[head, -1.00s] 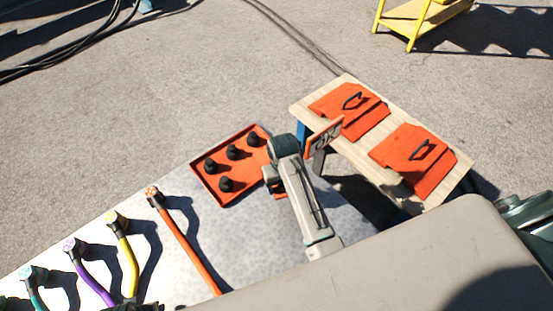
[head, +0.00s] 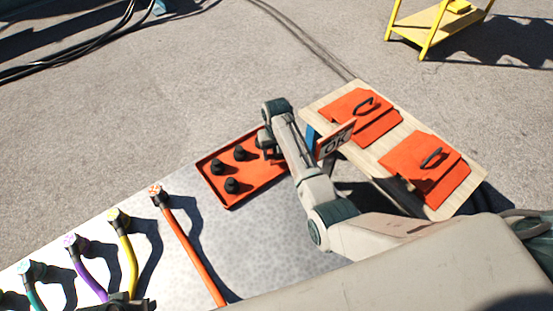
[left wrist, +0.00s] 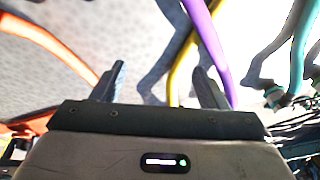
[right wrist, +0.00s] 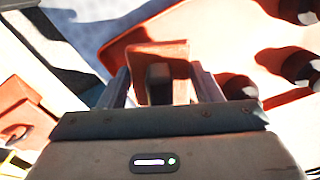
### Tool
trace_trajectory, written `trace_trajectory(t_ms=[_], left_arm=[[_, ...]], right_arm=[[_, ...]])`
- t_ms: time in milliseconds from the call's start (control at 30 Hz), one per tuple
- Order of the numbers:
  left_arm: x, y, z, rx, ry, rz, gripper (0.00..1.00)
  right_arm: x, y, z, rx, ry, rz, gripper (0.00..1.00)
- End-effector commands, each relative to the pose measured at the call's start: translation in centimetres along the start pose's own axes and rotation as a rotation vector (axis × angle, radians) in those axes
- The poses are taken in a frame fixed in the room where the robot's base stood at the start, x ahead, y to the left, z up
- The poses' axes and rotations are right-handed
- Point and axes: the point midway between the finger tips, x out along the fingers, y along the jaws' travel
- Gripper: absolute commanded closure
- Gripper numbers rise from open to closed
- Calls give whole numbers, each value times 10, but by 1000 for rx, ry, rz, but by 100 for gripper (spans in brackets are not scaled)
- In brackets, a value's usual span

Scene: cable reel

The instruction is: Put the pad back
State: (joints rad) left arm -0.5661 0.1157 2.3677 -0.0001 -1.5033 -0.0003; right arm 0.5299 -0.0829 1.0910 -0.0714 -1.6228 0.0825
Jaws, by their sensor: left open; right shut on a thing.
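My right gripper (head: 268,148) is at the right part of the orange tray (head: 215,185). In the right wrist view its fingers (right wrist: 162,88) are shut on a small orange pad (right wrist: 158,52) with a dark block on its near side. In the head view my arm mostly hides the pad. The tray holds several black knobs (head: 232,186) and also shows in the right wrist view (right wrist: 225,35); I cannot tell whether the pad touches it. My left gripper (left wrist: 158,85) is open and empty above the metal table, near a yellow cable (left wrist: 180,70).
Orange, yellow, purple and teal cables stand on the left of the metal table (head: 285,230). A wooden bench (head: 320,104) at right carries two orange flaps with black handles (head: 430,165). A yellow stand (head: 430,40) is farther back.

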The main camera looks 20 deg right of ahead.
Motion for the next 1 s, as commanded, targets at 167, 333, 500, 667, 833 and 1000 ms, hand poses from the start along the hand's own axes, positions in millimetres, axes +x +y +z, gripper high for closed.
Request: trace_trajectory(t_ms=[167, 333, 500, 667, 833, 1000], left_arm=[[-17, 0, 0, 3, 13, -1, 33], [-23, 0, 0, 3, 16, -1, 33], [-23, 0, 0, 3, 16, -1, 33], [-24, 0, 0, 3, 17, -1, 33], [-24, 0, 0, 3, 17, -1, 33], [-24, 0, 0, 3, 17, -1, 33]], right_arm=[[29, 0, 1, 0, -1, 1, 63], [35, 0, 0, 0, 1, 0, 63], [34, 0, 0, 0, 1, 0, 63], [37, 0, 0, 0, 1, 0, 34], [37, 0, 1, 0, 1, 0, 20], [37, 0, 1, 0, 1, 0, 20]])
